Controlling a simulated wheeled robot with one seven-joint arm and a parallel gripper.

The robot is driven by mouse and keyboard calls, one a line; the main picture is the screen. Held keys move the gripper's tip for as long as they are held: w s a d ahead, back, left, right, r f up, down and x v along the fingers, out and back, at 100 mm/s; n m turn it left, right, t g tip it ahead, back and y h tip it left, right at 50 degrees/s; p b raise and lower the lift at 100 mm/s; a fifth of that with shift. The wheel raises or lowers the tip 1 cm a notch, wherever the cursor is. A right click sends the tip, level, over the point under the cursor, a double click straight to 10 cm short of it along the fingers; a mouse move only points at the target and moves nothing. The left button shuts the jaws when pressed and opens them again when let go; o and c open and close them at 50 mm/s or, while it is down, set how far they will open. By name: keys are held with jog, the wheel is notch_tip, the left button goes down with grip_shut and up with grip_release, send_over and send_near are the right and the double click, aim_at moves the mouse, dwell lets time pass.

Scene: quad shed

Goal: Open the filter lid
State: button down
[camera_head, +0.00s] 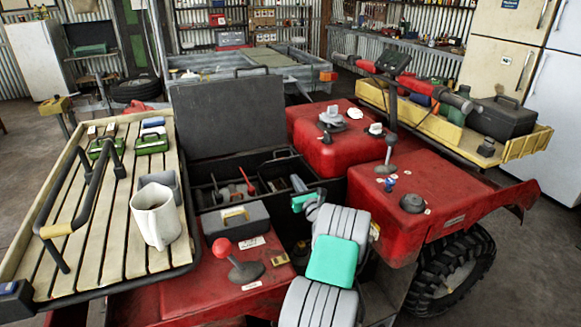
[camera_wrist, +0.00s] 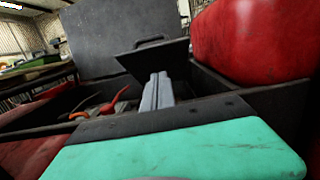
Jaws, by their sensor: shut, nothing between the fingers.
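A small dark panel with a handle (camera_head: 283,158) sits at the back of the open black box; it looks like the filter lid. It also shows in the wrist view (camera_wrist: 152,60), where it looks tilted, with its handle along the top edge. My gripper (camera_head: 297,182) reaches over the box's right side. Its grey fingers (camera_wrist: 159,76) are shut and empty. The fingertips overlap the panel's lower edge in the wrist view; I cannot tell whether they touch it. The lid's underside and what lies beneath it are hidden.
The black box (camera_head: 201,195) holds red-handled tools (camera_wrist: 110,104) and dividers. A large grey panel (camera_head: 226,115) stands upright behind it. Red quad bodywork (camera_head: 330,130) rises close on the right. A grey case (camera_head: 236,219) and red-knobbed lever (camera_head: 222,248) stand in front.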

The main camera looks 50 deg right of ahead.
jog(key=w+d+r, duration=0.2)
jog(key=w+r, duration=0.1)
jog(key=w, duration=0.1)
jog(key=shift+w+d+r+p, duration=0.2)
jog(key=shift+d+p, duration=0.1)
jog(key=shift+p, duration=0.05)
jog(key=shift+r, duration=0.1)
